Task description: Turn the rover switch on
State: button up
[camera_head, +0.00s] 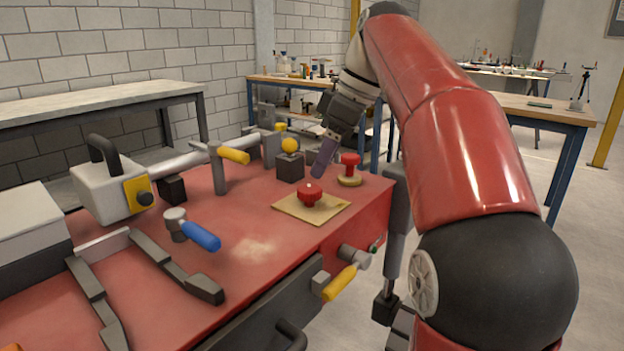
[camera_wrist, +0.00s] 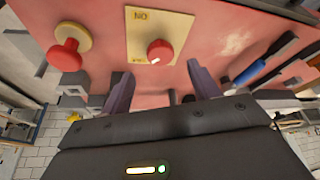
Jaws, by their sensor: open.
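A round red rotary knob (camera_head: 311,190) with a small white mark sits on a flat yellowish plate (camera_head: 330,212) on the red bench top. In the wrist view the knob (camera_wrist: 160,53) lies ahead of the fingertips, roughly centred between them. Lettering that looks like "ON" shows upside down at the plate's far edge (camera_wrist: 141,18); a second label by the knob is partly hidden. My gripper (camera_head: 320,168) is open and empty, tilted downward just behind and above the knob. Its two fingers (camera_wrist: 158,82) are apart and do not appear to touch the knob.
A red mushroom button (camera_head: 350,160) on a round yellow base stands close to the right of the plate. A yellow ball on a dark block (camera_head: 290,165) stands just left of my gripper. A blue-handled lever (camera_head: 200,236) and yellow-handled valve (camera_head: 345,281) are farther off.

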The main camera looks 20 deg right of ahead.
aim_at(311, 189)
jog(key=b+x, duration=0.1)
jog(key=x, duration=0.5)
jog(key=shift+s, duration=0.1)
jog(key=shift+c, duration=0.4)
jog(key=c, duration=0.9)
